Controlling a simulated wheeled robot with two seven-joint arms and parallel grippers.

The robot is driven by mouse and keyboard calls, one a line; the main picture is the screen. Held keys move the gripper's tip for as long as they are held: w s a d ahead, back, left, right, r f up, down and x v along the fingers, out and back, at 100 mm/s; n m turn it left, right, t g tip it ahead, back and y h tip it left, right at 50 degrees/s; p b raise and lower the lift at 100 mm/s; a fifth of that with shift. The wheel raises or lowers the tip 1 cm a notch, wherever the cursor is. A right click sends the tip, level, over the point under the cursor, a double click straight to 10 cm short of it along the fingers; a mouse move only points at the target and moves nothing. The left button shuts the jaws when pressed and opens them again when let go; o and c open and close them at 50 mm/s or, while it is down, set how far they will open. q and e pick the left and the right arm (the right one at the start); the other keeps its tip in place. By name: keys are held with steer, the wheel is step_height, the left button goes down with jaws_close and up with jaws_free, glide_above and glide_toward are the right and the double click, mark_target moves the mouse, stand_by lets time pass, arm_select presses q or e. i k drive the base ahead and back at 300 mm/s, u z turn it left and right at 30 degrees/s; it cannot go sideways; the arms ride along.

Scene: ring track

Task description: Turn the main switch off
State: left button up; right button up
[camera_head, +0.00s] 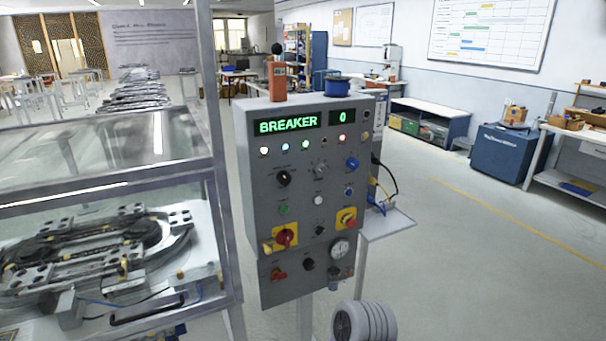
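A grey control panel (301,180) stands upright on a post in the middle of the view. Its green display (287,126) reads "BREAKER", and a smaller display (343,117) reads "0". A red rotary switch (286,236) on a yellow plate sits at the panel's lower left; it looks like the main switch, but its label and exact handle angle are too small to read. Another red knob on a yellow plate (347,218) is at the lower right. A smaller red handle (278,275) sits below the rotary switch.
A glass-walled machine frame (225,200) with a ring track (100,240) stands close at the panel's left. A small shelf (390,224) with cables projects at the panel's right. An orange device (277,82) and blue spool (337,86) sit on top. Open floor lies right.

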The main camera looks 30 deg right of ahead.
mark_target(284, 237)
steer(key=u, duration=0.05)
steer(key=i, duration=1)
steer(key=z, duration=0.7)
